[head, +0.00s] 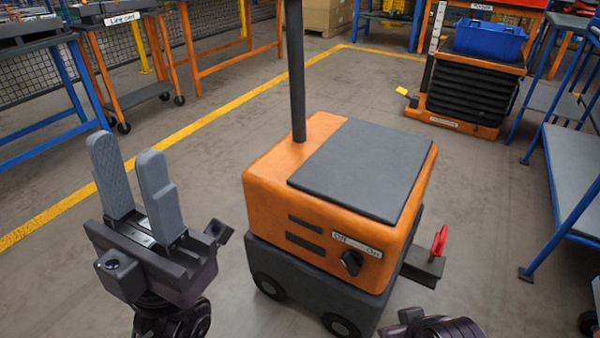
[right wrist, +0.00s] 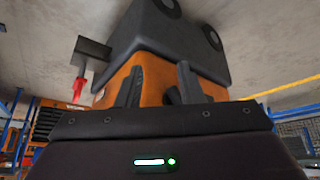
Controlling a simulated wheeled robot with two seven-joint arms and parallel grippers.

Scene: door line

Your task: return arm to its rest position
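My left gripper (head: 127,152) is at the lower left of the head view. Its two grey fingers point up and stand apart with nothing between them. Only a dark piece of my right arm shows at the bottom edge of the head view; its fingers are outside that view. In the right wrist view my right gripper (right wrist: 160,78) has two dark fingers apart, facing the orange cart, which appears upside down. The cart (head: 262,178) stands ahead, with a black knob (head: 351,263) under an Off/On label. No held object is visible in the right gripper.
A red-handled lever (head: 439,240) sticks out at the cart's right side, and a black pole (head: 297,80) rises from its top. A blue-framed bench (head: 575,180) is at right. A lift table with a blue bin (head: 488,40) stands behind. Floor left of the cart is clear.

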